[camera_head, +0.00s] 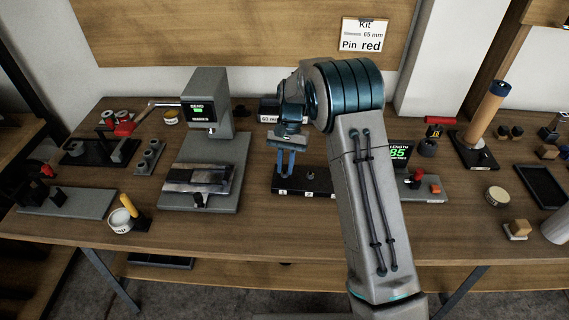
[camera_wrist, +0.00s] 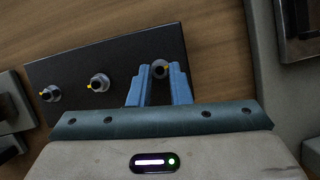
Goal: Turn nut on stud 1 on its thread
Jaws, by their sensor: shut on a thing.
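A black plate (camera_head: 290,189) with studs stands on the bench in the head view, with number labels on its front edge. The plate (camera_wrist: 110,58) crosses the upper left of the wrist view. My gripper (camera_head: 285,174) reaches down at its left end, by label 1. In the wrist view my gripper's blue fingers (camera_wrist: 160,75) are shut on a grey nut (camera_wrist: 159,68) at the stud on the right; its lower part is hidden. Two other studs carry nuts with yellow marks, a middle one (camera_wrist: 98,83) and a left one (camera_wrist: 50,93). My arm hides the plate's right end in the head view.
A grey press-like machine (camera_head: 205,115) stands to the left of the plate. A grey device with a green display (camera_head: 400,153) stands to the right, partly behind my arm. Bare bench lies in front of the plate.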

